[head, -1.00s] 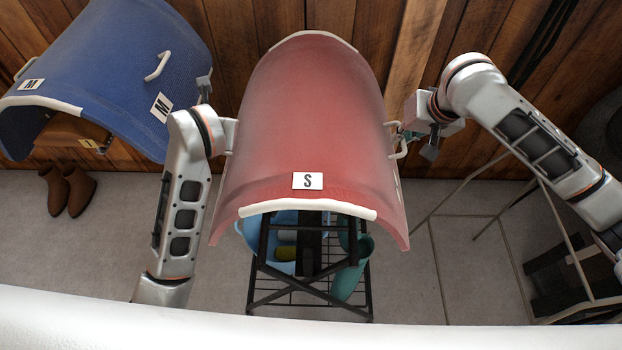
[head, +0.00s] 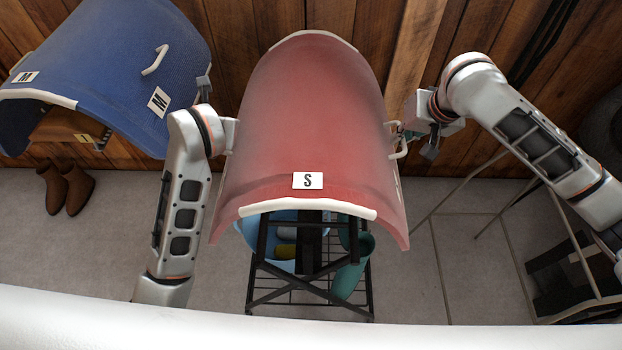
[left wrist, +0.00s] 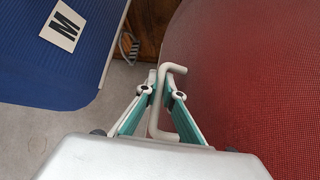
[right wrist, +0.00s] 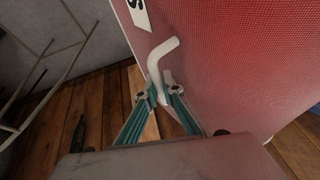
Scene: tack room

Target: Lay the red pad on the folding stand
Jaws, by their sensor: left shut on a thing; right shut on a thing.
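The red pad (head: 310,120) is curved like an arch, with white edging and a white "S" label, in the middle of the head view. It is above or on the black folding stand (head: 308,262); its body hides the stand's top, so I cannot tell whether they touch. My left gripper (left wrist: 160,92) is shut on the pad's white left handle (left wrist: 166,76). My right gripper (right wrist: 160,92) is shut on the white right handle (right wrist: 158,62), which also shows in the head view (head: 402,148). The left fingers are mostly hidden in the head view.
A blue pad (head: 110,70) with "M" labels lies over a brown support at the left. Brown boots (head: 66,187) stand below it. A blue tub (head: 262,238) and a teal container (head: 352,265) sit in the stand's lower part. A metal frame (head: 565,235) is at the right.

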